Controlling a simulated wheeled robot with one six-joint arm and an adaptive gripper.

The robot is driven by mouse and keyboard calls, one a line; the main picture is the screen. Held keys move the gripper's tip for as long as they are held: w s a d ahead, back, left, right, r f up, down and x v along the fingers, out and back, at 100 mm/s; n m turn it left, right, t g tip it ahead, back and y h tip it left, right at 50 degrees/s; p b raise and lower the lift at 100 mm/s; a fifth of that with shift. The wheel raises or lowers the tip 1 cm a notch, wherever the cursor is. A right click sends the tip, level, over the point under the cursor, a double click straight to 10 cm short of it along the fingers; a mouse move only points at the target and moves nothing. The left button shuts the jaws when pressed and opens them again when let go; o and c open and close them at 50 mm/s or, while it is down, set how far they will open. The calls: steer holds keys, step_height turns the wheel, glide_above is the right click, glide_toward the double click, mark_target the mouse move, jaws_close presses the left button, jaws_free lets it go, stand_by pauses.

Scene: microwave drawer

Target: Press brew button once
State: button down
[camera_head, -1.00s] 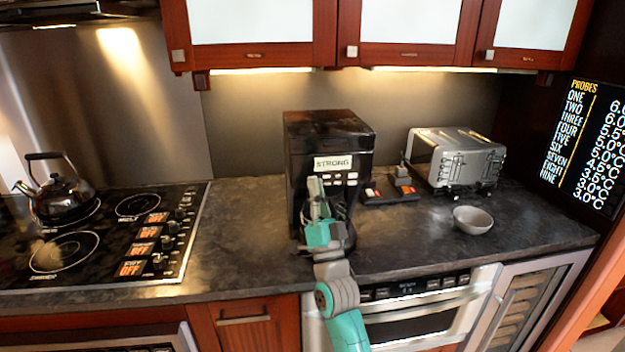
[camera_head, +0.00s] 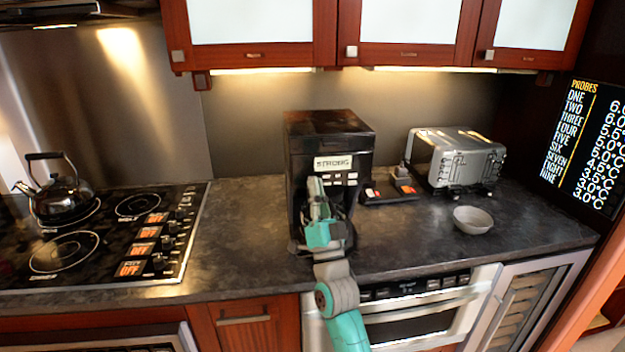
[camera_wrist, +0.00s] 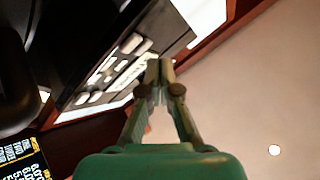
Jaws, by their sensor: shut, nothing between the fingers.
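The black coffee machine (camera_head: 300,165) stands on the counter near the middle of the head view. Its front has a small display reading STRONG (camera_head: 333,163) with a row of light buttons (camera_head: 338,177) under it. My gripper (camera_head: 314,182) is in front of the machine, just left of those buttons. In the wrist view my gripper (camera_wrist: 159,66) is shut and empty, its tips near the button panel (camera_wrist: 110,75). I cannot tell whether the tips touch a button. Some buttons at the left of the row are hidden behind the gripper in the head view.
A silver toaster (camera_head: 460,158) and a grey bowl (camera_head: 473,220) stand to the right. Small dark items with red and white parts (camera_head: 388,192) lie beside the machine. A kettle (camera_head: 62,195) sits on the stove at left. Cabinets (camera_head: 400,30) hang above. The counter left of the machine is clear.

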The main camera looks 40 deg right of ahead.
steer(key=shift+w+d, duration=0.1)
steer(key=shift+w+d, duration=0.15)
steer(key=shift+w, duration=0.1)
steer(key=shift+w+d, duration=0.2)
steer(key=shift+w, duration=0.05)
stand_by(0.8)
steer(key=shift+s, duration=0.1)
steer(key=shift+s+a, duration=0.45)
steer(key=shift+s, duration=0.1)
steer(key=shift+s+a, duration=0.7)
steer(key=shift+s, duration=0.35)
steer(key=shift+s+a, duration=0.7)
steer(key=shift+s, duration=0.3)
